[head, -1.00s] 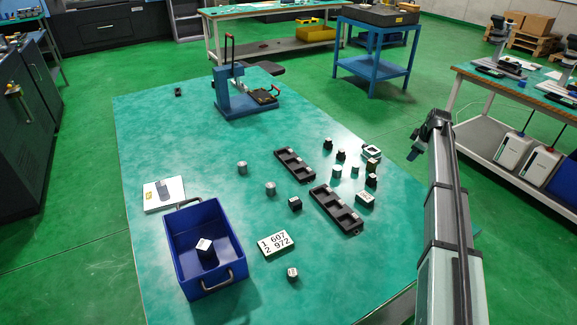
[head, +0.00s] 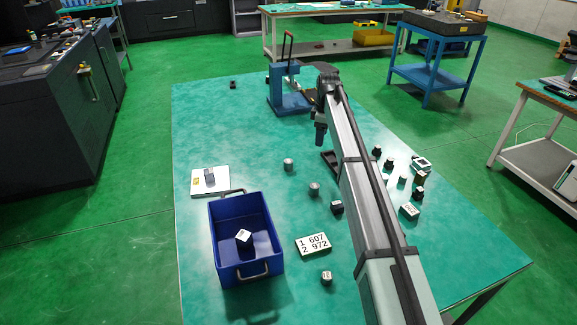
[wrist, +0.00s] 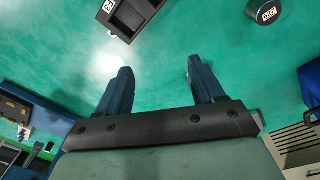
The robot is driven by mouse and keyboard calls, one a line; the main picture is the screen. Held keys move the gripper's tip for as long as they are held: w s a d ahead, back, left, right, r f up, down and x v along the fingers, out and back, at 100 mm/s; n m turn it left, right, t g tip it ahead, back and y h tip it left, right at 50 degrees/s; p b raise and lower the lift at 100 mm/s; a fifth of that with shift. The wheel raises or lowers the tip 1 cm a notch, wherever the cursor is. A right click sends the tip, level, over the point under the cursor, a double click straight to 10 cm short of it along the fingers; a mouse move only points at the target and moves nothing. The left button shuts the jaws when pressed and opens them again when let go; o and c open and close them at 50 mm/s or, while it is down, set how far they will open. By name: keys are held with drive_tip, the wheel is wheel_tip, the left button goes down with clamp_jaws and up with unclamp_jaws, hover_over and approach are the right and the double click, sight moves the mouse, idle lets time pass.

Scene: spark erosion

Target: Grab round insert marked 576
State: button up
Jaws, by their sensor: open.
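Several small round metal inserts stand on the green table: a grey one (head: 288,164) left of my arm, another (head: 314,188) nearer, and one at the front (head: 326,277). Another (head: 402,180) stands among the parts on the right. Their marks are too small to read in the head view, so I cannot tell which is 576. The wrist view shows a round dark piece with a white marked top (wrist: 265,12) at the upper right; its mark is unclear. My gripper (wrist: 160,72) is open and empty, above bare table. It also shows in the head view (head: 320,135).
A blue bin (head: 222,270) holds a dark block with a white top. A number plate reading 1 607 2 972 (head: 313,245) lies beside it. A black slotted tray (wrist: 128,16) is partly hidden by my arm in the head view. A blue press (head: 288,100) stands at the back.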

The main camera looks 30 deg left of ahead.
drive_tip(key=r+n, duration=0.1)
drive_tip(key=r, duration=0.1)
hover_over(288, 161)
drive_tip(key=shift+g+h, duration=0.3)
drive_tip(key=shift+h, duration=0.1)
wheel_tip(288, 161, down, 14)
drive_tip(key=shift+w+a, duration=0.1)
clamp_jaws()
idle(0.5)
